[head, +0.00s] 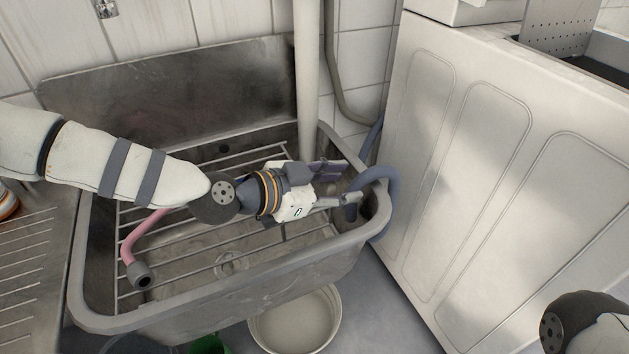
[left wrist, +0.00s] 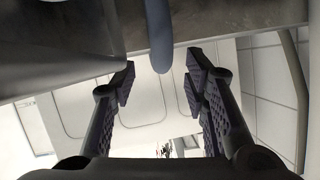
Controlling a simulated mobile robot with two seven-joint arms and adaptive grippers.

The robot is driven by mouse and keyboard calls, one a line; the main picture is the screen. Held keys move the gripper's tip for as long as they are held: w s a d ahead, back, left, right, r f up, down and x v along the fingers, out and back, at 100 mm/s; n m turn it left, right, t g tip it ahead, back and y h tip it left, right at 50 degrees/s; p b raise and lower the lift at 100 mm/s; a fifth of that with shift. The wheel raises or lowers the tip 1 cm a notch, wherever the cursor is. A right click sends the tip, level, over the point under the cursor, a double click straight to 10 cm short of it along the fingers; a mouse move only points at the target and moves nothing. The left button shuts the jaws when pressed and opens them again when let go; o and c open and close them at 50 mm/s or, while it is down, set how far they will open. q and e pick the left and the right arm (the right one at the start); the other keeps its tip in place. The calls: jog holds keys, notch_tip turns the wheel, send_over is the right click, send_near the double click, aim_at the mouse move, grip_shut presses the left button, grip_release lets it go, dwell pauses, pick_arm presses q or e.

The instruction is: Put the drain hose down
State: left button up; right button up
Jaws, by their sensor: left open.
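In the left wrist view the hose (left wrist: 158,35) hangs down in the gap ahead of the fingertips. My left gripper (head: 345,188) is over the sink's right end, pointing at the hose. Its fingers are spread on both sides with nothing held; they also show in the left wrist view (left wrist: 165,85). I cannot tell whether a finger touches the hose. My right gripper is out of view; only part of that arm shows at bottom right.
A pink hose (head: 141,238) with a dark end lies in the sink. A white pipe (head: 307,75) rises behind it. A white panelled machine (head: 490,150) stands close on the right. A pale bucket (head: 295,325) sits on the floor in front.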

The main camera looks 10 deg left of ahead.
pick_arm(q)
jog(key=p+v, duration=0.1)
jog(key=v, duration=0.7)
jog(key=shift+p, duration=0.3)
jog(key=shift+s, duration=0.15)
